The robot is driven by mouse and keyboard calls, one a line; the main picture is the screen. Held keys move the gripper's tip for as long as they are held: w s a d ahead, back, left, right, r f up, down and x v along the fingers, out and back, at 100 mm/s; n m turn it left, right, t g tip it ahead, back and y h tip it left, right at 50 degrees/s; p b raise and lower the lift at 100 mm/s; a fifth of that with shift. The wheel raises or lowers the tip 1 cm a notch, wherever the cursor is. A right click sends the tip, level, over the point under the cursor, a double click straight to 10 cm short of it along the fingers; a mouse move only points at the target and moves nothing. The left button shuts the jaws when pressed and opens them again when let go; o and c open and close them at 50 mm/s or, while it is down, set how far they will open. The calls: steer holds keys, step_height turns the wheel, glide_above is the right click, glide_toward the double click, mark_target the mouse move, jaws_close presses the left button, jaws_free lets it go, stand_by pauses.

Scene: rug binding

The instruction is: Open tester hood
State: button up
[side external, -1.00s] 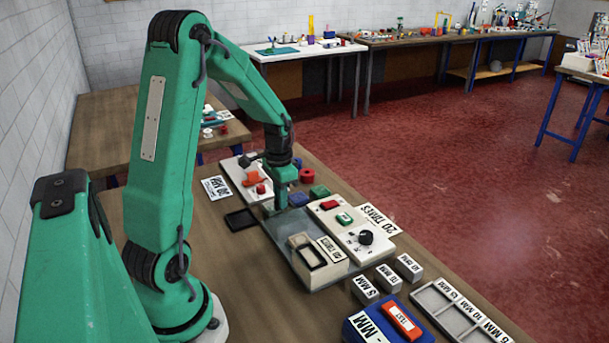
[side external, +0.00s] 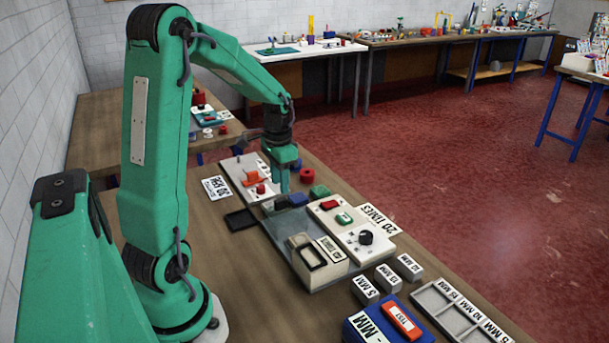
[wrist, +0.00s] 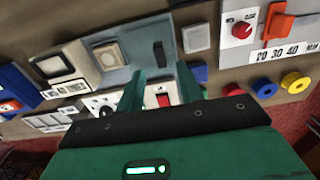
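The tester in the side view has a flat grey base (side external: 318,283), a cream block (side external: 334,264) at its near end and a grey, see-through hood panel (side external: 290,226). The panel looks low and flat; I cannot tell if it is raised at all. A dark handle-like bar shows on the grey panel in the wrist view (wrist: 158,54). My gripper (side external: 284,188) hangs just above the far end of the panel. In the wrist view its two green fingers (wrist: 158,88) are apart with nothing held between them. A red rocker switch (wrist: 163,99) shows between them.
A white control panel (side external: 352,229) with a black knob stands right of the tester. A white panel with an orange lever (side external: 254,177) lies beyond. A black tray (side external: 240,219) is at left. Small blocks, a blue box (side external: 365,325) and a grey compartment tray (side external: 440,295) lie nearer.

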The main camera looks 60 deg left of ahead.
steer(key=shift+r, duration=1.3)
steer(key=s+d+r+t, duration=0.2)
steer(key=s+d+r, duration=0.1)
steer(key=d, duration=0.4)
steer(key=s+d+r+t, duration=0.1)
steer(key=s+d+r, duration=0.2)
steer(key=d, duration=0.4)
steer(key=s+d+r+t, duration=0.2)
steer(key=s+d+r, duration=0.1)
steer(key=d, duration=0.4)
steer(key=shift+s+d+r+t, duration=0.15)
steer(key=shift+s+r+t, duration=0.15)
steer(key=shift+r, duration=0.15)
